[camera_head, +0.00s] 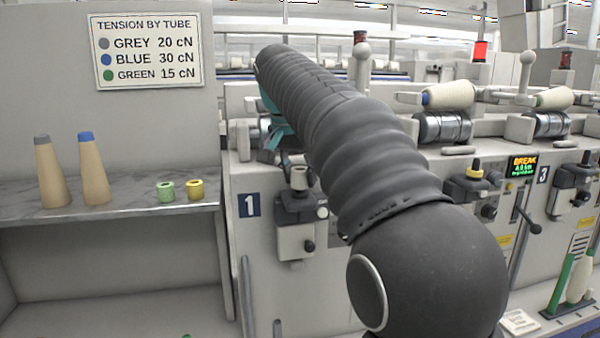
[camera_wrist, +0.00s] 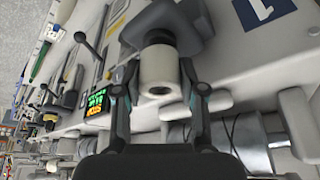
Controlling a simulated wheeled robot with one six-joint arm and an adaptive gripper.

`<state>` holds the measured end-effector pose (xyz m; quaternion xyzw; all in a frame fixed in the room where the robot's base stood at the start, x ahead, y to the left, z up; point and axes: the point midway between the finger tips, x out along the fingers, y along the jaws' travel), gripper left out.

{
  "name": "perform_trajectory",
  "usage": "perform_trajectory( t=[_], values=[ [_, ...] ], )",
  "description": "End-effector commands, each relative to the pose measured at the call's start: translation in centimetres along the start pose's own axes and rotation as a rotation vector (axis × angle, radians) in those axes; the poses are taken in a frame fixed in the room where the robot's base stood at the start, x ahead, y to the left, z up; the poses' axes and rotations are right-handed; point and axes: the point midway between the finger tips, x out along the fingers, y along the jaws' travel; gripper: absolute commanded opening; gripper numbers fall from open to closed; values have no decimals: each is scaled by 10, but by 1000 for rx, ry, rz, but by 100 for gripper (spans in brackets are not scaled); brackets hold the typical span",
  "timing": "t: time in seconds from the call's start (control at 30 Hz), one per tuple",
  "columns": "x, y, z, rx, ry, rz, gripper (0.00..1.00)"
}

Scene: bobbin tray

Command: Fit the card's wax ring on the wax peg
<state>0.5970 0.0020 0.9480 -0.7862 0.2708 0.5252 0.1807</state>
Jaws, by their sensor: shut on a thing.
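My gripper (camera_wrist: 159,66) is shut on a cream-white wax ring (camera_wrist: 158,72), its fingers on either side. The ring's near end, with a dark hole, faces the wrist camera. Its far end is close to the dark peg holder (camera_wrist: 160,14) of unit 1. I cannot tell whether the ring is around the peg, which is hidden. In the head view the pale ring (camera_head: 298,178) appears just above the dark holder (camera_head: 297,207); my arm hides most of the gripper. The card (camera_head: 146,50) lists grey 20 cN, blue 30 cN, green 15 cN.
A green ring (camera_head: 166,191) and a yellow ring (camera_head: 196,189) stand on the left shelf (camera_head: 120,208), beside a grey-tipped cone (camera_head: 53,175) and a blue-tipped cone (camera_head: 92,172). Another holder carries a yellow ring (camera_head: 474,167), near a BREAK display (camera_head: 522,167).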

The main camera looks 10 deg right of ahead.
Motion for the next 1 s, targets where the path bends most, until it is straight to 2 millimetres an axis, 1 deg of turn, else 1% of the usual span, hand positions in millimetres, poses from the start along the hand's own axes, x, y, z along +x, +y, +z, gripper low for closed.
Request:
perform_trajectory(
  t=[0.87,0.9,0.93,1.0],
  values=[
    [11,0,5,0,0,0,15],
    [11,0,5,0,0,0,43],
    [11,0,4,0,0,0,50],
    [10,0,4,0,0,0,51]
  ],
)
